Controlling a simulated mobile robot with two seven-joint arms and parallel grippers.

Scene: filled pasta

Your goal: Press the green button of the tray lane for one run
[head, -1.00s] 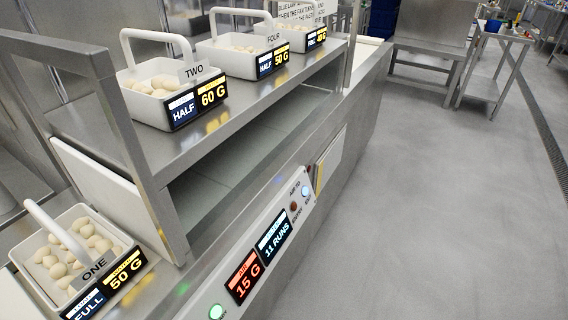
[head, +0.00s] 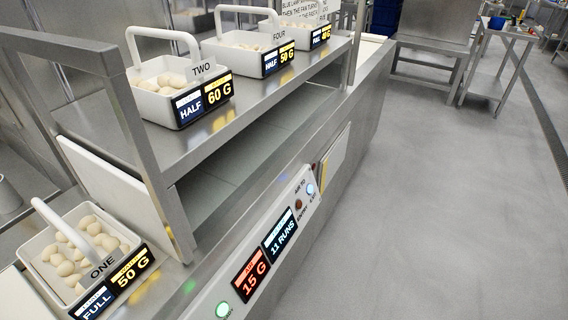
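A lit green button (head: 222,309) sits at the near end of the sloped control panel (head: 208,296), low in the head view; its label is partly cut off and too small to read. Beside it a red display (head: 251,275) reads 15 G and a blue display (head: 280,235) reads 11 RUNS. Farther along the panel are a dark reddish button (head: 298,204) and a lit blue-white lamp (head: 310,189). Neither of my grippers is in view.
Basket ONE (head: 78,250) with pasta pieces stands at lower left, marked FULL, 50 G. Basket TWO (head: 165,92) and basket FOUR (head: 243,53) stand on the steel shelf (head: 205,150). The grey floor (head: 430,220) at right is clear.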

